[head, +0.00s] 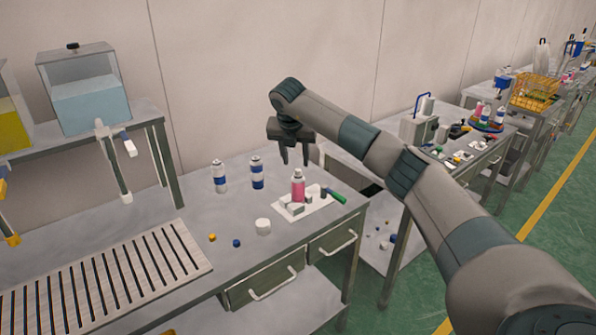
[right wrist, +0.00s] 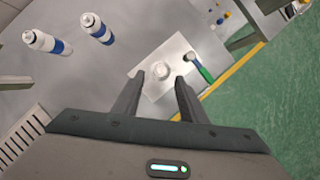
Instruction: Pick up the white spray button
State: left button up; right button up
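My right gripper (head: 296,155) is open and empty, its fingers pointing down above a pink can with a grey top (head: 298,186) on the workbench. In the right wrist view its two dark fingers (right wrist: 160,92) are spread apart. A small round whitish piece (right wrist: 162,70) shows just beyond the fingertips, over a white mat (right wrist: 148,92). I cannot tell whether it is the white spray button or the can's top. Small white pieces (head: 293,209) lie on the mat in the head view, and a larger white piece (head: 263,226) sits left of it. My left gripper is not in view.
Two blue-and-white cans stand left of the mat, one (head: 219,176) beside the other (head: 257,172). A green-handled tool (head: 337,196) lies at the mat's right. Small yellow (head: 212,237) and blue (head: 236,243) pieces lie in front. A slatted rack (head: 110,275) covers the bench's left.

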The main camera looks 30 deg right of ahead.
aim_at(298, 171)
jog(key=p+x, duration=0.2)
jog(key=x, duration=0.1)
jog(key=shift+s+d+f, duration=0.1)
jog(key=shift+d+f, duration=0.05)
jog(key=shift+f, duration=0.5)
grip_shut()
